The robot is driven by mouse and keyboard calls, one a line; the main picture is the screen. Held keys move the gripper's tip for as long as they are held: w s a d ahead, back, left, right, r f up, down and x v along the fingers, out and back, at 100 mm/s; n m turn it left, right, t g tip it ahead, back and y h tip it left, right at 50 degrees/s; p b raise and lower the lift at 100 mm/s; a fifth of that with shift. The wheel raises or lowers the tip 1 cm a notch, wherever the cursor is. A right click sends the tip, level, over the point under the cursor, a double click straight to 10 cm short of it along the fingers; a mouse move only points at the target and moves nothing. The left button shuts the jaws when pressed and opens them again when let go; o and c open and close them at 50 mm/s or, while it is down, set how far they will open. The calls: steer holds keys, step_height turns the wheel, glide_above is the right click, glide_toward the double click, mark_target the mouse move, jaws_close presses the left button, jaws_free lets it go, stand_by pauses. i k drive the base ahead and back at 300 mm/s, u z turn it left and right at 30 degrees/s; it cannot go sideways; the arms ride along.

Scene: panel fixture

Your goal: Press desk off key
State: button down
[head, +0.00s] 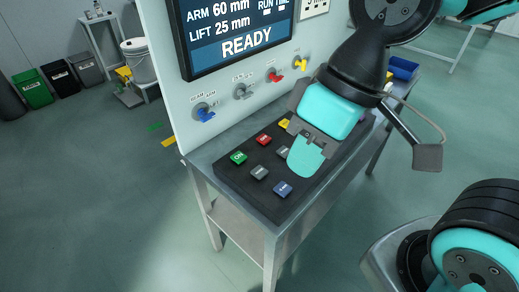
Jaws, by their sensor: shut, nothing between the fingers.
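A dark key panel (232,182) lies on the grey desk in front of the white upright panel. It bears a green key (238,157), a red key (263,139), a yellow key (284,123), grey keys (259,172) and a blue key (283,188). The key labels are too small to read, so I cannot tell which one is the off key. My gripper (304,158) is shut and empty, over the right part of the key panel. It hides some of the panel and whatever keys lie behind it. I cannot tell whether its tip touches anything.
The upright panel carries a READY screen (238,30) and a row of coloured knobs, including blue (205,115), red (275,76) and yellow (302,65). Bins (33,88) and a white bucket (138,62) stand at the back left. The floor left of the desk is mostly clear.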

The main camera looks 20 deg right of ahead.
mark_target(264, 138)
steer(key=u, duration=0.55)
steer(key=k, duration=1.15)
steer(key=u, duration=1)
steer(key=i, duration=1.65)
steer(key=z, duration=0.95)
steer(key=i, duration=0.35)
steer(key=z, duration=0.45)
